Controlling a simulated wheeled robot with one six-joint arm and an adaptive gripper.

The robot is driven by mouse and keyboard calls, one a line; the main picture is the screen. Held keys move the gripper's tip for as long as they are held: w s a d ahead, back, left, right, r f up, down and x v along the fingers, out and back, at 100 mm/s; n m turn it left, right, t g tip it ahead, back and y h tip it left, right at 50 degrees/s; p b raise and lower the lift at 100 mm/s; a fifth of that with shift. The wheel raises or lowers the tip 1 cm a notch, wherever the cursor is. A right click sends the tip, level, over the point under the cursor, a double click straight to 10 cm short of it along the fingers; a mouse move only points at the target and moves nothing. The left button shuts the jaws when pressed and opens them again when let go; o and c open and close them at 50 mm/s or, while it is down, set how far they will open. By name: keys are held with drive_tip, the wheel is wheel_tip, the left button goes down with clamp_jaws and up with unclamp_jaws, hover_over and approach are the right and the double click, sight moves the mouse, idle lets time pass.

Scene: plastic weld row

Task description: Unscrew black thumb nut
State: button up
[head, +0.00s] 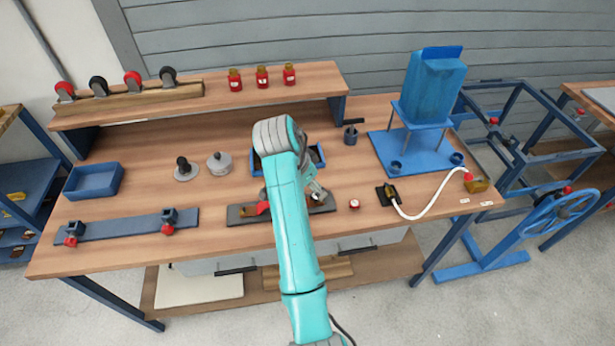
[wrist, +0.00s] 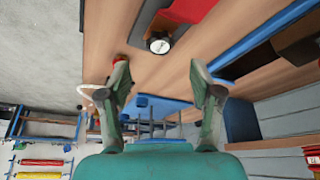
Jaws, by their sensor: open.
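My gripper (wrist: 158,78) is open, its two fingers wide apart with nothing between them. In the head view my gripper (head: 316,192) is low over the bench, largely hidden by my arm. In the wrist view, a small round black part with a pale face (wrist: 158,44) lies just beyond the fingertips, near a dark plate (wrist: 146,16) and a red piece (wrist: 190,9). I cannot tell whether this part is the black thumb nut. The dark plate (head: 240,216) and red piece (head: 262,208) also show in the head view, partly behind my arm.
A black knob (head: 183,164), a blue tray (head: 94,180) and a blue-grey bar (head: 125,227) are left.

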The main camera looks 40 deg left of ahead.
drive_tip(key=shift+x, duration=3.05)
drive_tip(key=c, duration=1.2)
drive_tip(key=n+y, duration=0.2)
drive_tip(key=n, duration=0.3)
drive_tip(key=shift+n, duration=0.4)
drive_tip(key=n+y, duration=0.1)
drive_tip(key=n, duration=0.3)
drive_tip(key=shift+g+y, duration=0.4)
drive_tip(key=n+g, duration=0.1)
drive_tip(key=n, duration=0.1)
drive_tip(key=n+y, duration=0.1)
drive_tip(key=n, duration=0.2)
drive_tip(key=shift+r+n+g, duration=0.1)
drive_tip(key=shift+n+g, duration=0.2)
drive_tip(key=shift+g, duration=0.1)
drive_tip(key=n, duration=0.2)
drive_tip(key=n+g, duration=0.1)
drive_tip(key=n, duration=0.1)
drive_tip(key=shift+g+y, duration=0.3)
